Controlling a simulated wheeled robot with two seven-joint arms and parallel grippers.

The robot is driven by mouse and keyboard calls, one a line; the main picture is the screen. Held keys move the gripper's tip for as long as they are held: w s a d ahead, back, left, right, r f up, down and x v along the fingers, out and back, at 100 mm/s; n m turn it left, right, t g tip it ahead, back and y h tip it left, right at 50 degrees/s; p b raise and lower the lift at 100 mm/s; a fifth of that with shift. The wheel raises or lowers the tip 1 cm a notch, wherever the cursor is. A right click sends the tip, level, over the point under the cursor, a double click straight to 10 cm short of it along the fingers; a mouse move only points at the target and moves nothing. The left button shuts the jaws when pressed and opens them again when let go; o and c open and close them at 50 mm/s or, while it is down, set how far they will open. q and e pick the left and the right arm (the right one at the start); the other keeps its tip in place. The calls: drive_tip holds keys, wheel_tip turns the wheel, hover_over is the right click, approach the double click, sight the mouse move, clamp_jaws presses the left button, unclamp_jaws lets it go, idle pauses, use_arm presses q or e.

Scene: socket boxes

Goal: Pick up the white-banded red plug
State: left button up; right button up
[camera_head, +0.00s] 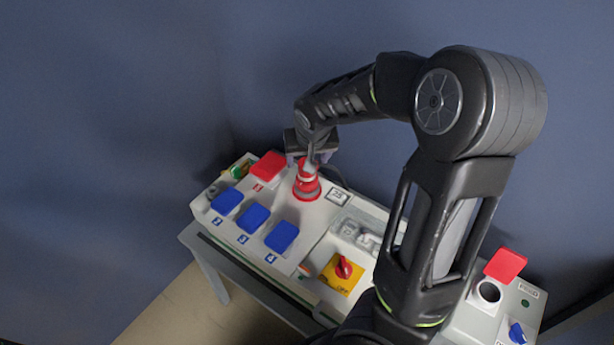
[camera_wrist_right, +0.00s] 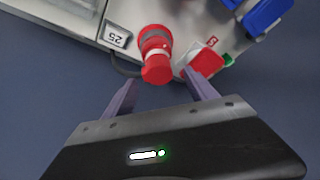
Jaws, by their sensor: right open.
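The white-banded red plug (camera_head: 307,181) stands in the top of the white socket box, near its back edge. It also shows in the right wrist view (camera_wrist_right: 156,58), with its white band and its red end towards my gripper. My right gripper (camera_head: 313,157) is over the back edge of the box, close to the plug's upper end. In the right wrist view my right gripper (camera_wrist_right: 160,95) is open, its two fingers on either side of the plug's end with nothing between them but a gap. My left gripper is not in view.
A red socket lid (camera_head: 268,165) sits just left of the plug, near one finger. Blue lids (camera_head: 253,217) line the front. A yellow plate with a red rotary switch (camera_head: 343,271) lies to the right. A second box (camera_head: 480,318) with an open red lid (camera_head: 505,265) stands farther right.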

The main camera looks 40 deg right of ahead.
sight(307, 177)
drive_tip(key=x, duration=0.5)
drive_tip(key=shift+d, duration=0.1)
idle(0.4)
clamp_jaws()
idle(0.5)
